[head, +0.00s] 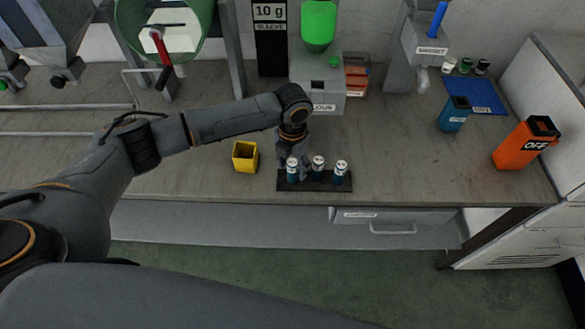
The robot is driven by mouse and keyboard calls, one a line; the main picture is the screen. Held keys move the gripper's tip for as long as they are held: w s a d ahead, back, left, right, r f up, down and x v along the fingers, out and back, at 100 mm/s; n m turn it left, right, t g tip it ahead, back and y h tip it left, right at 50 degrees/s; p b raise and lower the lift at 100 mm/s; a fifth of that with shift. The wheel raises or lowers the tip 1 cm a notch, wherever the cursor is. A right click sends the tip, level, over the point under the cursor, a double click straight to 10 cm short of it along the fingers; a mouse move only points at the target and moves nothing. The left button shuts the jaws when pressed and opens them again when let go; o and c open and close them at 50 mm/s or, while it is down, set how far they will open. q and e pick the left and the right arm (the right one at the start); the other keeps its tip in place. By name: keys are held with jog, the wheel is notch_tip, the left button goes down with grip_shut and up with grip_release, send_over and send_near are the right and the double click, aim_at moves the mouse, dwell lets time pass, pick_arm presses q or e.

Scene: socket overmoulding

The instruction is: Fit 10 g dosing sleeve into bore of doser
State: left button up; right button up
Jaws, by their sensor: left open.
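Three small dark blue cylinders with white labelled tops, apparently the sleeves, stand in a black rack (314,187) at the bench's front edge: a left one (292,172), a middle one (318,165) and a right one (341,170). Their markings are too small to read. A black sign (270,22) at the back reads "10 g SLEEVE". A grey box (318,72) with a green hopper (318,24) on top, apparently the doser, stands behind my arm; its label is partly hidden. My left gripper (293,163) is open, pointing down at the left cylinder; contact cannot be told. My right gripper is out of view.
A yellow cup (245,157) stands left of the rack. Orange-red pieces (357,80) lie beside the grey box. To the right are a blue container (454,114), a blue mat (475,94) and an orange container (525,143) marked "OFF".

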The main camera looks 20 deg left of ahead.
pick_arm(q)
jog(key=shift+c, duration=0.4)
grip_shut()
jog(key=shift+r, duration=0.1)
